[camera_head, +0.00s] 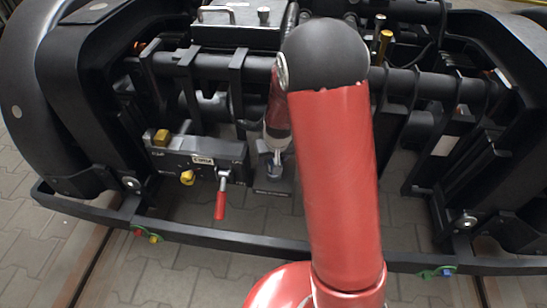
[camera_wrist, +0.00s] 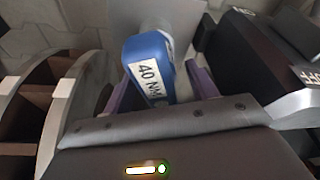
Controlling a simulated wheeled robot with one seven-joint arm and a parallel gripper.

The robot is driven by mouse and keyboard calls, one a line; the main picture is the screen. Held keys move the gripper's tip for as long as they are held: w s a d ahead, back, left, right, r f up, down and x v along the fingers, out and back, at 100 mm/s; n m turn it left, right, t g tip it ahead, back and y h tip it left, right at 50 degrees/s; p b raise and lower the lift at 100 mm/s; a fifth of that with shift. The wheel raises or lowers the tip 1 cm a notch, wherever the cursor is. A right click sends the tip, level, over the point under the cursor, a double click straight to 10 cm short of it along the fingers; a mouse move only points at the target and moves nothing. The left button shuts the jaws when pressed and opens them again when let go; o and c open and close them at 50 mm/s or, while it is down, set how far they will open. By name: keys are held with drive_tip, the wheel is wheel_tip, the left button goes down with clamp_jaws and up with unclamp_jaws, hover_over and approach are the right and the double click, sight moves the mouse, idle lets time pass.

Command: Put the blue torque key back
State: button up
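The blue torque key (camera_wrist: 147,62) has a white label reading "40 NM". In the wrist view it lies between the two purple fingers of my gripper (camera_wrist: 162,84). The left finger is close against it, and a narrow gap shows at the right finger. My red arm covers the area to the right.
A dark panel (camera_head: 180,160) with a yellow knob (camera_head: 187,178) and a red-handled lever (camera_head: 220,198) stands just left of my gripper. Bogie bars (camera_head: 200,62) cross behind. A black front rail (camera_head: 240,239) runs along the near side, with paving below.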

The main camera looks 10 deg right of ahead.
drive_tip(key=shift+r, duration=0.1)
drive_tip(key=shift+r+p, duration=0.3)
drive_tip(key=shift+r, duration=0.05)
drive_tip(key=p+v, duration=0.2)
drive_tip(key=v, duration=0.9)
drive_tip(key=shift+s+r, duration=0.1)
drive_tip(key=s+r+t, duration=0.1)
drive_tip(key=s+r, duration=0.7)
drive_tip(key=s, duration=0.3)
drive_tip(key=s+r+t, duration=0.1)
drive_tip(key=s+r, duration=0.7)
drive_tip(key=s, duration=0.4)
drive_tip(key=shift+r, duration=0.2)
